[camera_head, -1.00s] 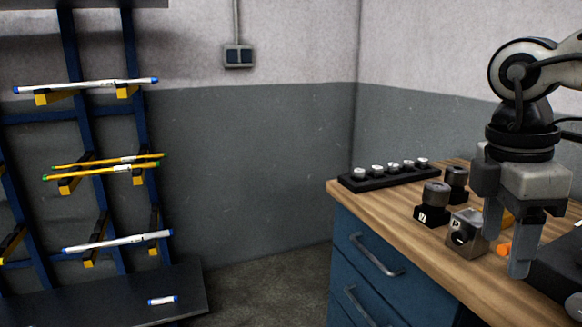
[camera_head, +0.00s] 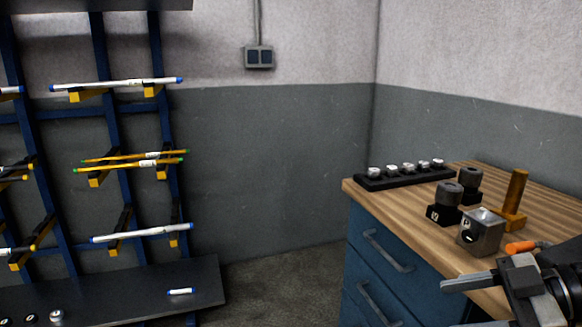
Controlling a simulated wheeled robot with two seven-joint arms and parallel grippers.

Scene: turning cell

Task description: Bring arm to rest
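My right gripper (camera_head: 470,283) comes in from the lower right, its grey fingers pointing left over the front edge of the wooden worktop (camera_head: 405,215). The fingers are seen nearly edge-on, so the gap between them cannot be made out. No workpiece shows at the fingertips. My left gripper is out of view.
On the worktop stand a black strip of several small round parts (camera_head: 405,173), two dark cylinders on bases (camera_head: 445,200), a metal block (camera_head: 481,231), an ochre upright post (camera_head: 515,195) and an orange-handled item (camera_head: 521,247). A blue rack (camera_head: 110,130) holds several bars at left.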

